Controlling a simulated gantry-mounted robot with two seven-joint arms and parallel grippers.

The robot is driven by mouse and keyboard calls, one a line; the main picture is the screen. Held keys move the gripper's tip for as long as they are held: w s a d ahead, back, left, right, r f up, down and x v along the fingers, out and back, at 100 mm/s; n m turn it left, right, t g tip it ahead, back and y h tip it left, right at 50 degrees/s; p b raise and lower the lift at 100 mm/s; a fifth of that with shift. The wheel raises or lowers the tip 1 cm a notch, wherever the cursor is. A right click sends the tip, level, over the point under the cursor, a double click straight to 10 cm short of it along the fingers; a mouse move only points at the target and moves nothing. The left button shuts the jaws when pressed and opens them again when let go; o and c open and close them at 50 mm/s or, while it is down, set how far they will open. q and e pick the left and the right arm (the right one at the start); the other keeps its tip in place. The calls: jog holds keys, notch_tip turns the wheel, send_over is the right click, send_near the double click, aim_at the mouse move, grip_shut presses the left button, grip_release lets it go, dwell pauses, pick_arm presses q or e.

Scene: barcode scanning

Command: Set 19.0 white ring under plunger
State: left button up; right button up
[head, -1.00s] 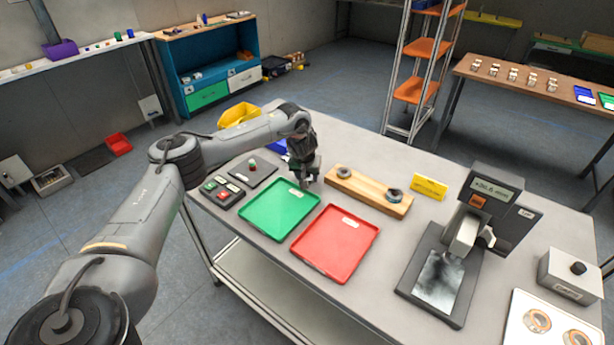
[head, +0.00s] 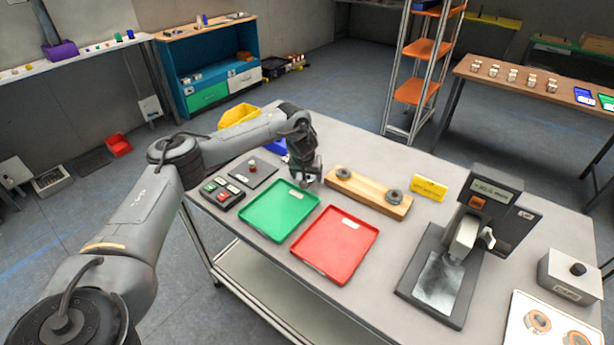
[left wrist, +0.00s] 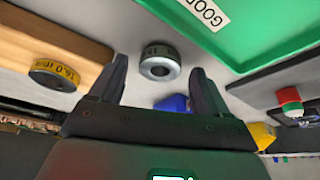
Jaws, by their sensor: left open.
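A ring with a pale label (left wrist: 160,65) lies on the grey table in the left wrist view, between my left gripper's fingers and apart from both. I cannot read its size clearly, and the gripper hides it in the head view. My left gripper (head: 309,183) is open and empty beside the green tray; its fingers also show in the left wrist view (left wrist: 160,85). A yellow-labelled ring marked 16.0 (left wrist: 55,75) rests on the wooden block (head: 370,196). The measuring device (head: 490,215) stands at the right; its grey plunger part (head: 464,238) is above a dark base.
A green tray (head: 248,222) and a red tray (head: 323,264) lie in front of the gripper. Another grey ring (head: 395,195) is on the block's right end. A yellow sign (head: 429,187) stands behind the block. A small red-topped object (head: 253,167) is at the left.

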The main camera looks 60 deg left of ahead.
pick_arm(q)
jog(key=p+v, duration=0.3)
jog(key=v, duration=0.7)
jog(key=shift+r+p, duration=0.25)
jog(key=shift+p, duration=0.15)
jog(key=shift+o, duration=0.5)
jog(key=shift+s+d+r+p, duration=0.1)
jog(key=shift+d+r+p, duration=0.15)
jog(key=shift+r+p, duration=0.2)
